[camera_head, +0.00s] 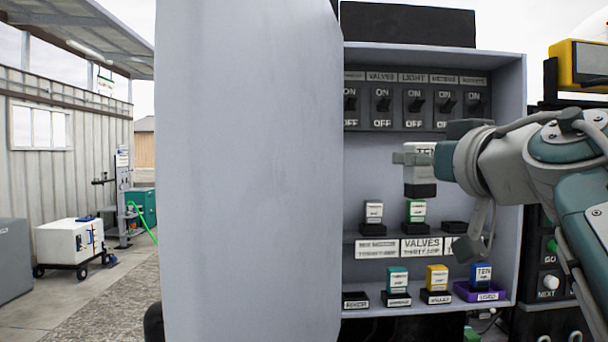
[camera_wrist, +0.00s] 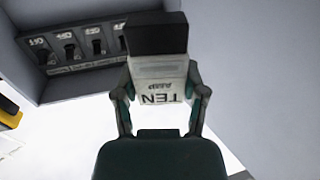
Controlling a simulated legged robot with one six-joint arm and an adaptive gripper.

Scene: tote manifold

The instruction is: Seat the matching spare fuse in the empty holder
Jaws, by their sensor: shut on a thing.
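My gripper (camera_head: 405,158) is shut on a white fuse (camera_head: 421,156) with a black end pointing down, held in the air inside the cabinet above the middle shelf. In the wrist view my gripper (camera_wrist: 160,92) grips the sides of this white fuse (camera_wrist: 158,70), which is printed "TEN AMP". On the middle shelf stand a white-and-grey fuse (camera_head: 374,210) and a green-and-white fuse (camera_head: 416,210) in black holders. The black holder at the right (camera_head: 455,227) shows no fuse. The lower shelf has another black holder without a fuse (camera_head: 355,300) at the far left.
A switch panel (camera_head: 414,101) is above. The grey cabinet door (camera_head: 250,170) stands open at left.

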